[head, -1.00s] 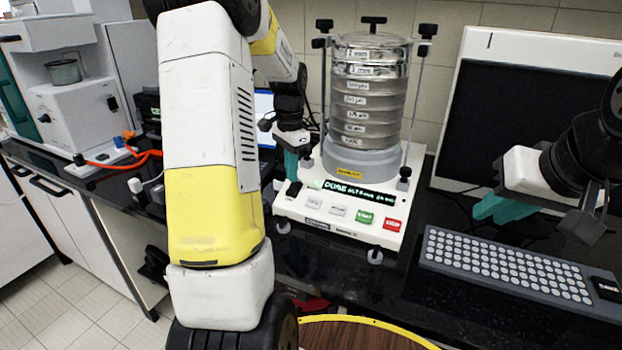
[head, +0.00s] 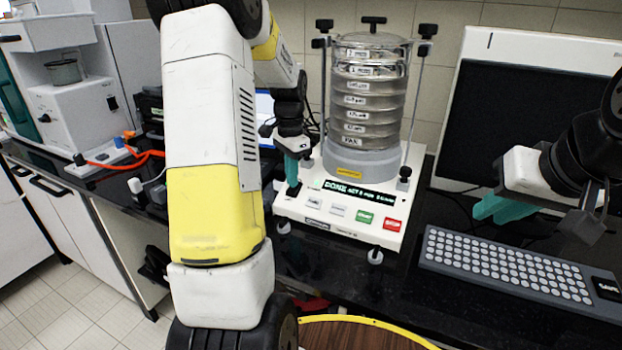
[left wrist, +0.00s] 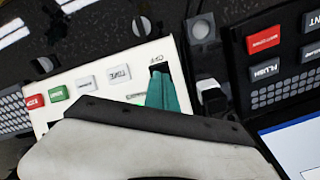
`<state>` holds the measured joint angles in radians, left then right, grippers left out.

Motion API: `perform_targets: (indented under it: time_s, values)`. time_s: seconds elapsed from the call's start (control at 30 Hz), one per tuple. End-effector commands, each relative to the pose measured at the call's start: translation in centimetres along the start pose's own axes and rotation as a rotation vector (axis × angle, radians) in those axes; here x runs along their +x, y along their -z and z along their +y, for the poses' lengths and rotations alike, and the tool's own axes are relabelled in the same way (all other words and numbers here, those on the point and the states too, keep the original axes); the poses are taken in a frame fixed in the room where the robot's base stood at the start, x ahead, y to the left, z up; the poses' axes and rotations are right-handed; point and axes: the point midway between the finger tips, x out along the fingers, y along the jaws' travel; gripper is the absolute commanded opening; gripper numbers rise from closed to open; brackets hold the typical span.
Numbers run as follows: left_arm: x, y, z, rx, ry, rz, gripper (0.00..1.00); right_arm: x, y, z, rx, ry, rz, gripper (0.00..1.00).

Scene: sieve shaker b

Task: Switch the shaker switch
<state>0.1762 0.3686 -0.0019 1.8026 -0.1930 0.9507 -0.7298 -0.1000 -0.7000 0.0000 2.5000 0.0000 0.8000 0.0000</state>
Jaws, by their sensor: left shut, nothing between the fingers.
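The sieve shaker (head: 335,228) stands on the dark bench with a white base, a stack of metal sieves (head: 368,105) and a lit display. Its black switch (head: 293,190) sits at the left front of the panel, left of the buttons. My left gripper (head: 291,182) is shut and empty, its teal fingertips at the switch; I cannot tell whether they touch. In the left wrist view the fingers (left wrist: 166,95) cover part of the switch (left wrist: 158,68). My right gripper (head: 480,211) is empty over the bench at the right; its finger gap is unclear.
A grey keyboard (head: 505,265) and a dark monitor (head: 530,115) are right of the shaker. A red stop button (head: 393,224) and a green button (head: 364,217) are on the panel. A power strip with an orange cable (head: 110,155) lies at the left.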

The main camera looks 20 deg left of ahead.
Motion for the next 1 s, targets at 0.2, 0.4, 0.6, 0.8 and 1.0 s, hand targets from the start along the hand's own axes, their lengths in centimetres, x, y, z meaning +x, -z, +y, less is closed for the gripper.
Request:
perform_targets:
  time_s: [0.2,0.4,0.6,0.8,1.0]
  values:
    - [0.4,0.0,0.0,0.0,0.0,0.0,0.0,0.0,0.0,0.0,0.0,0.0,0.0,0.2]
    - [0.7,0.0,0.0,0.0,-0.001,-0.001,0.0,0.0,0.0,0.0,0.0,0.0,0.0,0.2]
    - [0.9,0.0,0.0,0.0,-0.001,-0.001,0.0,0.0,0.0,0.0,0.0,0.0,0.0,0.2]
    - [-0.2,0.0,0.0,0.0,0.001,0.001,0.0,0.0,0.0,0.0,0.0,0.0,0.0,0.2]
    - [-1.8,0.0,0.0,0.0,0.001,0.0,0.0,0.0,0.0,0.0,0.0,0.0,0.0,0.2]
